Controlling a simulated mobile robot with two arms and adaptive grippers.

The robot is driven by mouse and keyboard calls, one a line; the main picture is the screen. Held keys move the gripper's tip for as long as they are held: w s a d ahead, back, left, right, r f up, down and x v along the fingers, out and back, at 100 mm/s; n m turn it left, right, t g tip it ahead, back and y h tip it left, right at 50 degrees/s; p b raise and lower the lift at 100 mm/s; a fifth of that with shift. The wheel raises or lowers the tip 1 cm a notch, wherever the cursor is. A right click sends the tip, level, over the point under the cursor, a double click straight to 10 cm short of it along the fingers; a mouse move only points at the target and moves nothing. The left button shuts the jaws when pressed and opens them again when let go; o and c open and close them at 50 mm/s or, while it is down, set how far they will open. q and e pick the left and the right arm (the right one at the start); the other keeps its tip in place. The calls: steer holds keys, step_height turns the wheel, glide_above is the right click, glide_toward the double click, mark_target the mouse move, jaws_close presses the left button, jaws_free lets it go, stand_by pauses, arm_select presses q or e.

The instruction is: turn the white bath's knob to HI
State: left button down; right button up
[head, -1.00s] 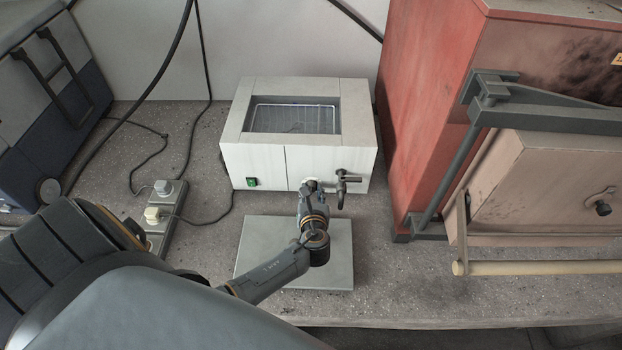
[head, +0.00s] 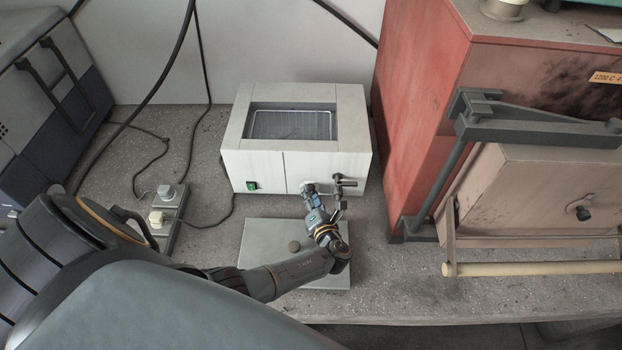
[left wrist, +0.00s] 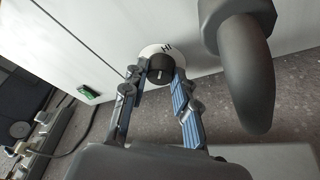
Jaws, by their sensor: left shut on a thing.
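The white bath (head: 262,168) stands at the back of the bench with a glassy inset in its top. Its dark knob (left wrist: 160,69) sits on a white round dial marked HI (left wrist: 166,48) on the front face. My left gripper (head: 309,192) reaches up to the front, and in the left wrist view its two fingertips (left wrist: 158,76) are on either side of the knob, shut on it. The letters HI show above the knob in that view; I cannot tell clearly where the knob points. In the head view the gripper mostly hides the knob. My right gripper is not in view.
A dark drain tap (head: 342,184) juts out just right of the knob and looms large in the left wrist view (left wrist: 245,65). A green switch (head: 251,186) is on the bath's left front. A grey plate (head: 265,262) lies below. A red furnace (head: 420,120) stands right.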

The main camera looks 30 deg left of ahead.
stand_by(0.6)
arm_select(q)
steer(key=c, duration=1.1)
jaws_free()
steer(key=shift+o, duration=0.3)
steer(key=v, duration=1.2)
steer(key=shift+f, duration=0.15)
